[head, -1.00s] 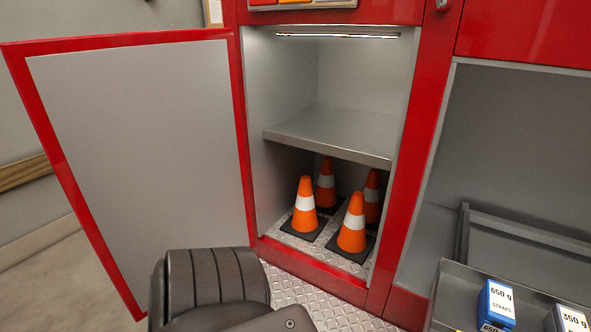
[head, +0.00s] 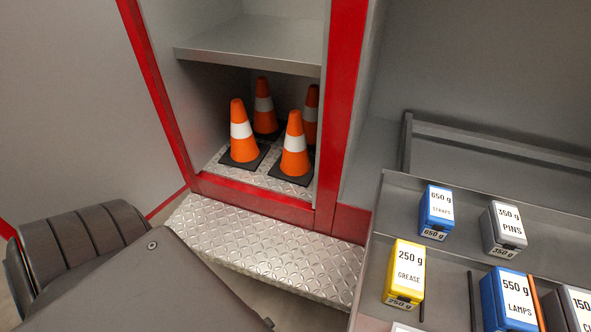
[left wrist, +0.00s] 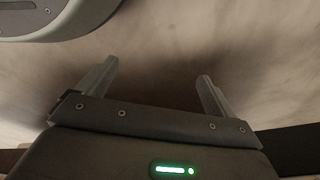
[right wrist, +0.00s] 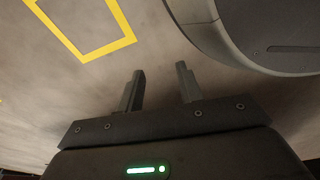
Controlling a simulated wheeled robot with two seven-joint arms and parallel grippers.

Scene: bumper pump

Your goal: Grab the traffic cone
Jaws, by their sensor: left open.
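Several orange traffic cones with white bands and black square bases stand upright in the lower compartment of a red-framed cabinet in the head view. Two are in front, a left front cone (head: 240,148) and a right front cone (head: 294,160). Behind them are a rear left cone (head: 263,90) and a rear right cone (head: 311,103), both partly hidden. My left gripper (left wrist: 157,82) is open and empty in the left wrist view. My right gripper (right wrist: 160,80) has its fingers apart with nothing between them, over bare floor. Neither gripper shows in the head view.
A grey shelf (head: 250,52) is above the cones. The cabinet door (head: 60,90) stands open at left. A diamond-plate step (head: 265,250) lies in front. At right, a grey rack holds a yellow grease box (head: 405,270), a blue straps box (head: 437,210) and other boxes.

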